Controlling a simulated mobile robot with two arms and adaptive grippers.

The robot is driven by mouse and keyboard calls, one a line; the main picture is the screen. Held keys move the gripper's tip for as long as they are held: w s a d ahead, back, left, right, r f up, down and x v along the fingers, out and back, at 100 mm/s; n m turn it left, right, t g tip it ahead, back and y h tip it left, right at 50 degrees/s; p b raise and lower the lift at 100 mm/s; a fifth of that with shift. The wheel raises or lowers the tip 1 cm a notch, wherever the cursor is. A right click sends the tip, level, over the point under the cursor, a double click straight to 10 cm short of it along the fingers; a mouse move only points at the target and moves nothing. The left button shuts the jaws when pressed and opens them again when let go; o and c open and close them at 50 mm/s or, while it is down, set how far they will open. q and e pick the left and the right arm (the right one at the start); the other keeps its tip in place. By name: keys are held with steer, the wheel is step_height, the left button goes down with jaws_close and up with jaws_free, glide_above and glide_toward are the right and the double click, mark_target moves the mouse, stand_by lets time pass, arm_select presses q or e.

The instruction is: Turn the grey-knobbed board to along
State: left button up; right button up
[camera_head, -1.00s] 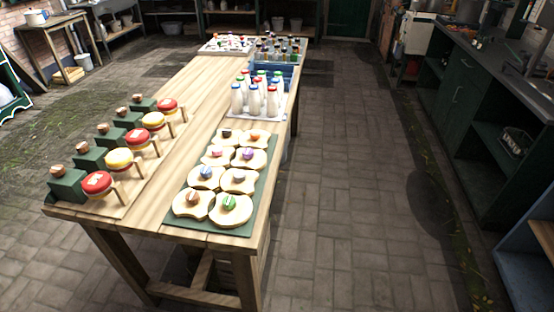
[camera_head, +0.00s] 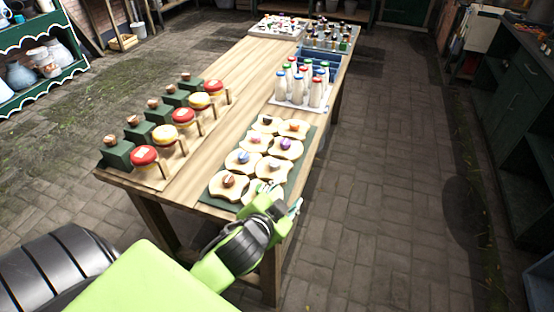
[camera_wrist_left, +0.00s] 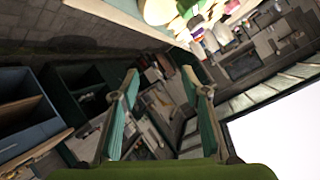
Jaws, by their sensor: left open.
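The grey-knobbed board (camera_head: 268,170) appears to be the pale, scalloped board in the right column, third row from the far end, on a green mat (camera_head: 303,160). Its small knob looks greyish; its exact turn is hard to make out. My left gripper (camera_head: 284,198) is open and empty at the mat's near right corner, nearer than this board and apart from it. It partly hides the green-knobbed board (camera_head: 252,190). In the left wrist view the two fingers (camera_wrist_left: 163,105) stand wide apart with nothing between them. My right gripper is out of view.
Other knobbed boards crowd close around on the mat. Red- and yellow-topped items stand in a row on a wooden rack (camera_head: 150,178) at the left. Milk bottles (camera_head: 300,85) stand beyond the mat. The floor right of the wooden table (camera_head: 232,100) is clear.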

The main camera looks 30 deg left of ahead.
arm_select(q)
steer(key=w+d+r+m+t+h, duration=0.2)
steer(key=w+r+m+t, duration=0.15)
steer(key=r, duration=0.45)
steer(key=w+d+r+m+t+h, duration=0.1)
steer(key=w+d+r+m+t, duration=0.2)
steer(key=r, duration=0.4)
steer(key=d+r+m+g+h, duration=0.6)
steer(key=d+m+h, duration=0.5)
steer(key=m+h, duration=0.6)
steer(key=m+g+y, duration=0.9)
steer(key=m+y, duration=0.1)
steer(key=y, duration=0.7)
glide_toward(275, 162)
steer(key=shift+n, duration=0.25)
steer(key=p+x, duration=0.3)
steer(key=x, duration=0.4)
steer(key=shift+s+p, duration=0.1)
steer(key=shift+p, duration=0.3)
steer(key=shift+w+f, duration=0.25)
steer(key=shift+f, duration=0.45)
